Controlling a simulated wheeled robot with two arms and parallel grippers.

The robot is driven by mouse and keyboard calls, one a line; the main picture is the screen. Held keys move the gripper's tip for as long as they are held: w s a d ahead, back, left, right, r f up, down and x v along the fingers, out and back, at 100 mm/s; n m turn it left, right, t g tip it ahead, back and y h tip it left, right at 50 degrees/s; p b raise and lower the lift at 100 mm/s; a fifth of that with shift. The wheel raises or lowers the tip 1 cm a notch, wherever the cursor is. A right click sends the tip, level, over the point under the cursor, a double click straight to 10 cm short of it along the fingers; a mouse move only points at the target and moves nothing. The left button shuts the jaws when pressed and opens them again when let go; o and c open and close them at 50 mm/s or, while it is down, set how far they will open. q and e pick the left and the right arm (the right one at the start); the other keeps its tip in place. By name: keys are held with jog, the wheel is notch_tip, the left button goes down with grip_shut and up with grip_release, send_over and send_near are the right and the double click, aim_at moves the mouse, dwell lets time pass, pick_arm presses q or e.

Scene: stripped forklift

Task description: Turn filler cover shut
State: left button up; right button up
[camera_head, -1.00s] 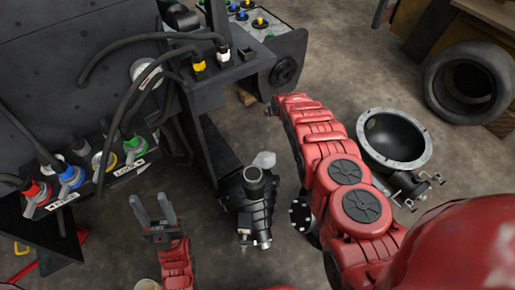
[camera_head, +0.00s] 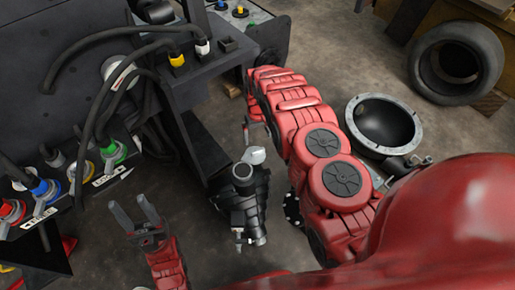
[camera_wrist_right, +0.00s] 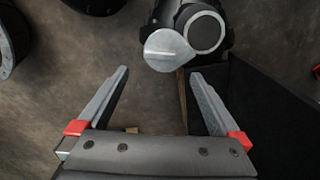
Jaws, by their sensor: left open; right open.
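The filler cover (camera_head: 254,155) is a pale grey round flap with a raised rib. It sits swung out to one side of the black filler neck (camera_head: 243,172), whose round mouth is uncovered. In the right wrist view, the cover (camera_wrist_right: 169,50) lies just beyond the tips of my open, empty right gripper (camera_wrist_right: 160,74), roughly between them and apart from them. The neck's mouth (camera_wrist_right: 204,32) shows to its upper right. In the head view, the right gripper is partly hidden by its red arm. My left gripper (camera_head: 134,211) is open and empty, left of the filler.
The dark forklift body with cables and coloured connectors (camera_head: 115,150) fills the left. A dark panel (camera_wrist_right: 265,105) stands close right of my right gripper. A round metal bowl-like part (camera_head: 383,123) and a tire (camera_head: 458,63) lie at the right.

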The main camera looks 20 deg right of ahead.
aim_at(258, 150)
notch_tip(258, 150, down, 6)
jog(key=shift+r+b, duration=0.25)
jog(key=shift+b, duration=0.5)
notch_tip(258, 150, down, 2)
jog(key=shift+f+b, duration=0.2)
jog(key=shift+b, duration=0.65)
jog(key=shift+f+b, duration=0.6)
jog(key=shift+r, duration=0.1)
grip_shut()
